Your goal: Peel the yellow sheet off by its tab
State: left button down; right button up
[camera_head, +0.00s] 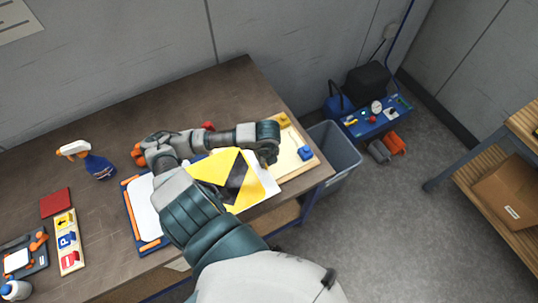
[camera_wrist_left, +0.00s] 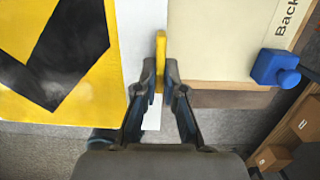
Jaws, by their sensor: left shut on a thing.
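The yellow sheet (camera_head: 212,172) with black markings lies on the workbench, partly hidden by my arm. In the left wrist view the yellow sheet (camera_wrist_left: 92,88) fills the left side, with a white strip (camera_wrist_left: 134,35) along its right edge. My left gripper (camera_head: 268,162) is over the right side of the sheet. In the left wrist view the gripper (camera_wrist_left: 161,78) is shut on a small upright yellow tab (camera_wrist_left: 161,50), beside the white strip. Whether the sheet has lifted anywhere is hard to tell. My right gripper does not show.
A pale board (camera_head: 299,165) lettered "Back" lies right of the sheet, with a blue knob (camera_head: 305,153) and a yellow knob (camera_head: 284,119). A grey bin (camera_head: 345,158) is beyond the bench's right edge.

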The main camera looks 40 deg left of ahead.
pick_arm(q)
jog(key=shift+d+r, duration=0.2)
jog(key=shift+r, duration=0.35)
jog(key=shift+d+r+p, duration=0.15)
jog(key=shift+r+p, duration=0.25)
jog(key=shift+p, duration=0.1)
jog(key=shift+r, duration=0.35)
jog(key=shift+a+r+p, duration=0.25)
jog(key=shift+r+p, duration=0.15)
jog(key=shift+p, duration=0.1)
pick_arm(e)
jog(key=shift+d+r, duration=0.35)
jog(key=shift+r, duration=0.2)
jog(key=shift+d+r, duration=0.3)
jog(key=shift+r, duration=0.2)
pick_arm(q)
jog(key=shift+d, duration=0.1)
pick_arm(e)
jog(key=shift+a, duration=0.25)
